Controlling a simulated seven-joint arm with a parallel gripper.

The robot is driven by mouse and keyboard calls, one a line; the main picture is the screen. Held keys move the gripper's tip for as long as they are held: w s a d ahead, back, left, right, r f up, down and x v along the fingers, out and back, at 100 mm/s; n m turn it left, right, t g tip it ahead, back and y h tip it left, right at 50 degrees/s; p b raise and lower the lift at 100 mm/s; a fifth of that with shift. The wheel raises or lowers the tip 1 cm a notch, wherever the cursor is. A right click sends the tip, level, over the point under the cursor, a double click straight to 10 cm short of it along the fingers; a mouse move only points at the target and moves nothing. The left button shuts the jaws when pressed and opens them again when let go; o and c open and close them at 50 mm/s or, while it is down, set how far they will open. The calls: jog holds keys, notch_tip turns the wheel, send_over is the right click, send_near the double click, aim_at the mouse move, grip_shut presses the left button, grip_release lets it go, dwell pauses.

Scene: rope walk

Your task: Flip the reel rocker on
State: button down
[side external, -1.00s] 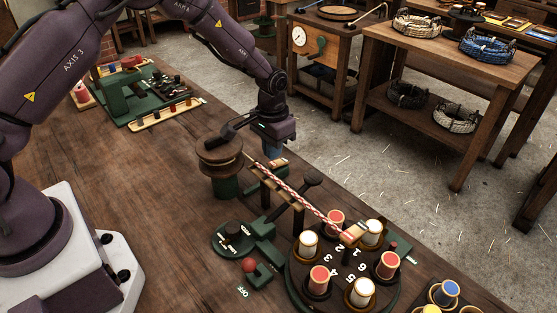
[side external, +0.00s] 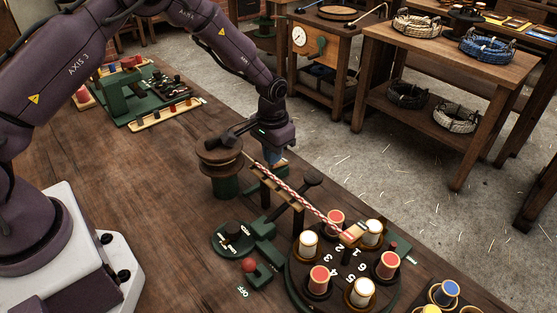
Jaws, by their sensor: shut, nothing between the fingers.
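My gripper (side external: 273,158) points down just right of the wooden reel (side external: 220,150) on its green stand, behind the rope rail. Its fingers are shut and hold nothing. A small pale plate (side external: 281,162) shows beside the fingertips and is mostly covered by them. It may carry the reel rocker, but the rocker's position is too small and hidden to tell. I cannot tell whether the fingertips touch it.
A red-and-white rope (side external: 300,190) runs on a rail from the reel to a round dark bobbin table (side external: 340,268) with numbered bobbins. A green lever unit (side external: 245,245) with a red knob and an OFF label stands in front.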

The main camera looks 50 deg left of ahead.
jog(key=shift+f, duration=0.2)
jog(key=shift+r, duration=0.15)
notch_tip(320, 180, up, 8)
dwell(0.8)
